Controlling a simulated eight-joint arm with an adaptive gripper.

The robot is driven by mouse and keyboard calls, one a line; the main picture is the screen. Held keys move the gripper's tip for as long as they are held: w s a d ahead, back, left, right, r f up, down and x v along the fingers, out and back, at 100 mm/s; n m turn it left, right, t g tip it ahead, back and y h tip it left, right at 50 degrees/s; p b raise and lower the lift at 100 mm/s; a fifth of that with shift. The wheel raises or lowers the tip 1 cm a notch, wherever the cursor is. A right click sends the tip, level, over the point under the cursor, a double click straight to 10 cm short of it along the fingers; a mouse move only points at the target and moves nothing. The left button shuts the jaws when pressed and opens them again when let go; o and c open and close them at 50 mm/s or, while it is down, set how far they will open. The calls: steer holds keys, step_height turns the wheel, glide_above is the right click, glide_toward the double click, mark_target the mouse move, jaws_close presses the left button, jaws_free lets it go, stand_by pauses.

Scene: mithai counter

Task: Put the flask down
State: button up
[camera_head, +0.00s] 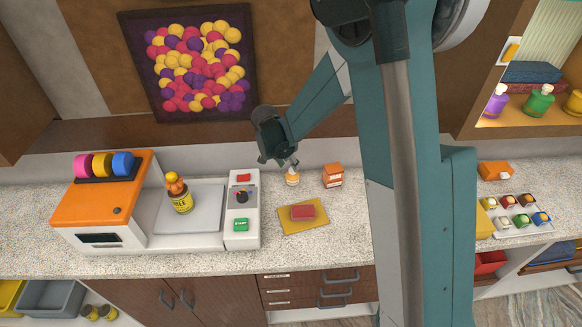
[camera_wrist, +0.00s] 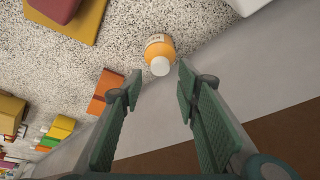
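The flask, a small orange bottle with a white cap and a pale label, stands on the speckled counter in the head view (camera_head: 292,179). It also shows in the wrist view (camera_wrist: 158,50), just beyond my fingertips and roughly centred between them. My gripper (camera_wrist: 160,86) is open, with a clear gap between its two green-padded fingers and nothing held. In the head view my gripper (camera_head: 289,163) is right above and behind the flask, close to its cap. Whether a finger touches the flask cannot be told.
An orange box (camera_head: 333,175) stands just right of the flask. A white control panel (camera_head: 242,208) and a scale plate with a yellow jar (camera_head: 181,198) are left. The wall is close behind.

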steer(key=v, duration=0.6)
steer(key=shift+s+r, duration=0.2)
steer(key=shift+r, duration=0.15)
steer(key=shift+a, duration=0.1)
stand_by(0.4)
steer(key=s+d+r+n+t+y, duration=0.1)
steer(key=s+d+r+n, duration=0.1)
steer(key=s+d+r, duration=0.5)
steer(key=s+d+r+n+y, duration=0.1)
steer(key=s+d+r+n, duration=0.1)
steer(key=s+d+r, duration=0.5)
steer(key=s+d+r+n+t, duration=0.1)
steer(key=s+d+r+n, duration=0.1)
steer(key=s, duration=0.8)
steer(key=s+d+r+n+t+y, duration=0.1)
steer(key=s+d+r+n+t, duration=0.1)
steer(key=s, duration=0.9)
steer(key=shift+s+r+n, duration=0.2)
steer(key=shift+s+n, duration=0.05)
steer(key=shift+n, duration=0.25)
